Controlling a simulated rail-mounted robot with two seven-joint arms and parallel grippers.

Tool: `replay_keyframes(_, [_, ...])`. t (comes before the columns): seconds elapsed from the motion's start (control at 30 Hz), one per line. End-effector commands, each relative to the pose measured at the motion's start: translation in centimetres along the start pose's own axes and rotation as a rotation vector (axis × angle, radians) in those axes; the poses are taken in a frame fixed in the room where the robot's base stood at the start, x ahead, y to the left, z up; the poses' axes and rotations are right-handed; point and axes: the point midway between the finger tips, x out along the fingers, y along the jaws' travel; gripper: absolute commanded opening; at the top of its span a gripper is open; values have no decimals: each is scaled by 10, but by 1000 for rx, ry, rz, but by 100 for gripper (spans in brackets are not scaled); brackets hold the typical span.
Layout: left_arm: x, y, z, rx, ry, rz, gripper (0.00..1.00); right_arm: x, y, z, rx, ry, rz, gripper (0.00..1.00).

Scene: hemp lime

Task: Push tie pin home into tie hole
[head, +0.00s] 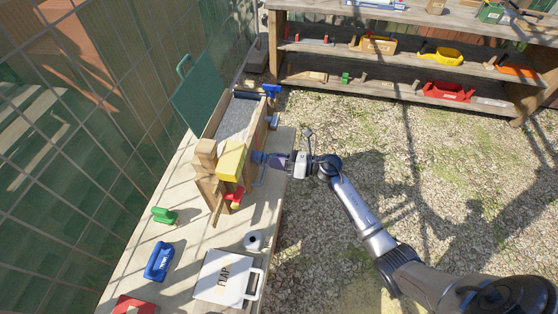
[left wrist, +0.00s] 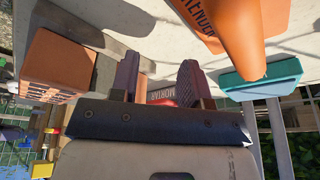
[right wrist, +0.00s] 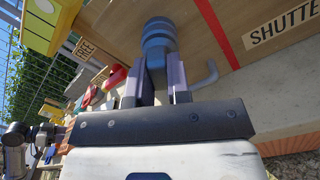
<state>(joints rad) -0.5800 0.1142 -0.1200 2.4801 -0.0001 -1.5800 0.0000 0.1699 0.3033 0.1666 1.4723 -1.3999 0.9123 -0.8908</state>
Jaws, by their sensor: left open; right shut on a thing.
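The wooden shutter box (head: 209,187) stands on the bench, and its board marked "SHUTTE…" (right wrist: 235,15) fills the top of the right wrist view. My right gripper (head: 264,159) is at the side of the box. In the right wrist view my right gripper (right wrist: 158,92) is shut on a blue-grey ribbed tie pin (right wrist: 158,38), whose far end meets the board. A bent grey rod (right wrist: 207,77) shows beside the fingers. The tie hole cannot be seen. My left gripper (left wrist: 160,82) is open and empty in the left wrist view, outside the head view.
A yellow block (head: 231,160) and a red piece (head: 234,195) are at the box's near end. Blue pieces (head: 271,90) sit at its far end. A white "FLAP" case (head: 224,278), a roll (head: 254,241) and a blue float (head: 159,261) lie on the bench. Shelves (head: 400,55) stand behind gravel.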

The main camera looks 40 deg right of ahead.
Motion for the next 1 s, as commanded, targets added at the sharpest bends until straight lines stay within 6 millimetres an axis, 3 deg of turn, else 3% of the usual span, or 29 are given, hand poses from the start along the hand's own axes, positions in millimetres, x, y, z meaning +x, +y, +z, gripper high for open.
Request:
replay_keyframes(0.43, [2, -3, 1, 11, -2, -9, 43, 9, 0, 0, -1, 0, 0, 0])
replay_keyframes(0.47, [2, -3, 1, 11, -2, -9, 43, 9, 0, 0, 0, 0, 0, 20])
replay_keyframes(0.73, [2, -2, 1, 8, -2, -7, 43, 9, 0, 0, 0, 0, 0, 46])
replay_keyframes(1.0, [2, 1, 0, -2, 0, 2, 43, 8, 0, 0, 0, 1, -1, 47])
